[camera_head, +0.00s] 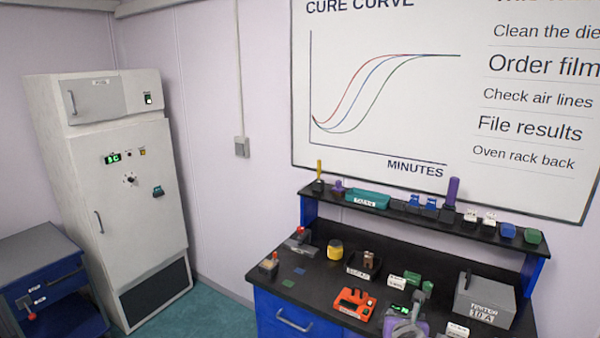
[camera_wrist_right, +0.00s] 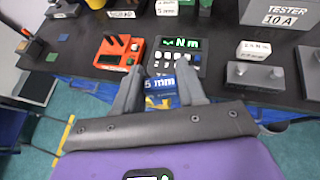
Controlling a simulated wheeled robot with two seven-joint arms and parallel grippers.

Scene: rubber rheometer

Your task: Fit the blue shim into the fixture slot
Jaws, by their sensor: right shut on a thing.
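My right gripper (camera_wrist_right: 160,88) is shut on a blue shim (camera_wrist_right: 160,101) marked 5 mm, seen between its two grey fingers in the right wrist view. The shim is in front of a dark meter (camera_wrist_right: 178,58) with a green N m display, near the bench's front edge. In the head view my right gripper (camera_head: 417,303) is low over the bench front and the shim cannot be made out. My left gripper is not in view.
A red-orange device (camera_head: 354,303) stands left of the meter. A grey tester box (camera_head: 487,296) stands at the right. A dark tray (camera_head: 363,267), a yellow jar (camera_head: 335,249) and small green blocks (camera_head: 412,278) stand behind. A raised shelf (camera_head: 470,231) holds several small items along the back.

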